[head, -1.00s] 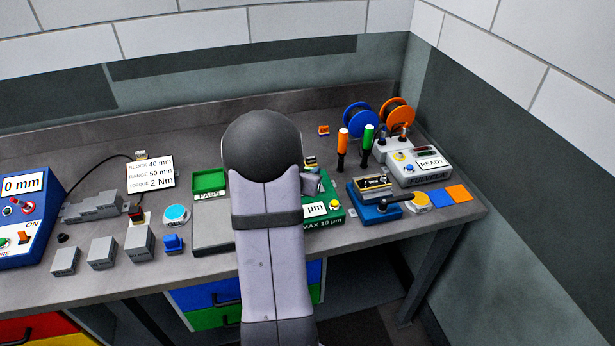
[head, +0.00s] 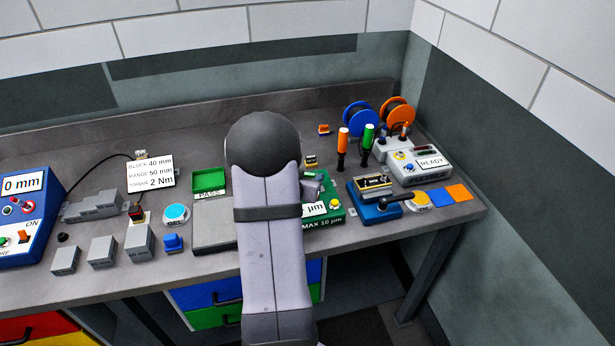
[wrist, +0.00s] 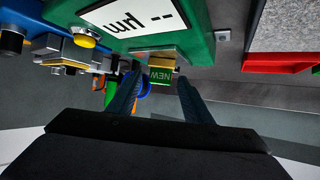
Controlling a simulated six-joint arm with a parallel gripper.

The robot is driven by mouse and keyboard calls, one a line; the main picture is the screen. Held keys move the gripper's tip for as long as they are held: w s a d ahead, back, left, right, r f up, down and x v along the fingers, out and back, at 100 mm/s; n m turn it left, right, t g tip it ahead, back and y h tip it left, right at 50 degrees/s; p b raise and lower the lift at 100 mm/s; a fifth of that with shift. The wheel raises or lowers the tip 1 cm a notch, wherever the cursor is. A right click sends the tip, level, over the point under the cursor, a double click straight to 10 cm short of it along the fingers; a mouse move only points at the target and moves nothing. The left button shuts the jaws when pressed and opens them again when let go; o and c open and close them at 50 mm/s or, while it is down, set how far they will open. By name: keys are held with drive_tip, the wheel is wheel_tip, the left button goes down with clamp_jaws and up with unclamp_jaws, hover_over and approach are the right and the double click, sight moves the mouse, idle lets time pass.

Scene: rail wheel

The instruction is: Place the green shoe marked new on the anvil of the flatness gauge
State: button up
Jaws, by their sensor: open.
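The green shoe (wrist: 161,75), its label reading NEW, shows in the wrist view between my fingertips, with a yellowish strip along it. A metallic block at the gauge's edge (wrist: 150,54) may be the anvil.
A red tray (wrist: 277,63) and a grey speckled plate (wrist: 285,25) lie right of the gauge in the wrist view.

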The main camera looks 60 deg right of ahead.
drive_tip(key=shift+r, duration=0.2)
drive_tip(key=b+v, duration=0.1)
drive_tip(key=v, duration=1.1)
